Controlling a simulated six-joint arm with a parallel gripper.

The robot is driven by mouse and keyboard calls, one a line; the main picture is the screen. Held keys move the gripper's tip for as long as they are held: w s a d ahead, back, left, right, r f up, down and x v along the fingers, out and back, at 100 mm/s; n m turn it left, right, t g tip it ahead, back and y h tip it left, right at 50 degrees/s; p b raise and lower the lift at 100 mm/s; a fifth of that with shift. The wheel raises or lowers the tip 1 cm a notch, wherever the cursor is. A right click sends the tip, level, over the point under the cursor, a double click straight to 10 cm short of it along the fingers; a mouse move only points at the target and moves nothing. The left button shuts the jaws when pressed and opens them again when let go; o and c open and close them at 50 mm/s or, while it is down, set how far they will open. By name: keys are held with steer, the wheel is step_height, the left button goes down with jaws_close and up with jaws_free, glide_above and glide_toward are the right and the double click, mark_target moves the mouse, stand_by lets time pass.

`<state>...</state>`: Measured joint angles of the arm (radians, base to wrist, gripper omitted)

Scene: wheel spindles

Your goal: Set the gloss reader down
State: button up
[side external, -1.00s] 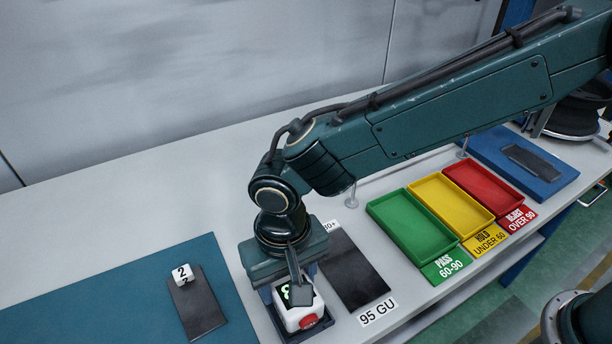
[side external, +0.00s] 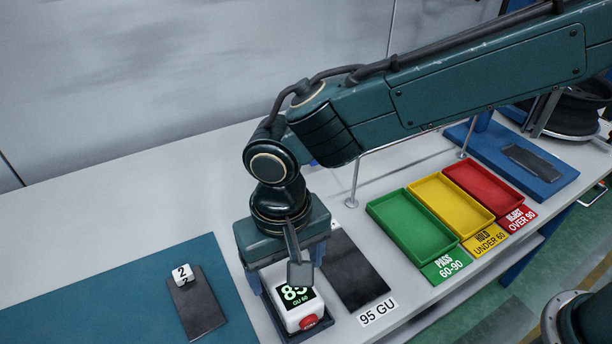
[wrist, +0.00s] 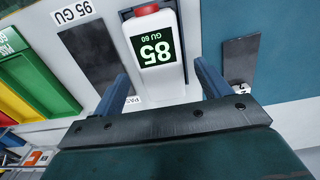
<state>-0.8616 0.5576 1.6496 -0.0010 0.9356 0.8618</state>
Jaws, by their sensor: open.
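The gloss reader (side external: 300,309) is a white block with a red button and a dark screen reading 85, GU 60. It sits in a dark holder (side external: 323,327) on the bench. In the wrist view the gloss reader (wrist: 159,74) stands between my two fingers, with a gap on each side. My gripper (wrist: 160,88) is open and apart from it. In the side view my gripper (side external: 290,268) is just above and behind the reader, hiding part of its top.
A dark panel (side external: 352,272) labelled 95 GU lies right of the reader. Green (side external: 412,228), yellow (side external: 450,205) and red (side external: 483,188) trays stand farther right. A dark plate (side external: 199,310) with a cube marked 2 (side external: 183,273) lies on the teal mat (side external: 110,300) at left.

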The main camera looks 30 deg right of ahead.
step_height(320, 180, up, 8)
stand_by(0.4)
stand_by(0.5)
steer(key=s+d+r+t+y, duration=0.1)
steer(key=d+r, duration=0.4)
steer(key=d, duration=0.6)
steer(key=d+r+t, duration=0.1)
steer(key=d+r, duration=0.3)
steer(key=d, duration=0.7)
steer(key=s+d+f+t+h, duration=0.1)
steer(key=s+d+f+t, duration=0.1)
steer(key=s+d, duration=1)
steer(key=d+t, duration=0.1)
steer(key=d, duration=0.2)
steer(key=shift+s+t, duration=0.3)
steer(key=shift+s, duration=0.1)
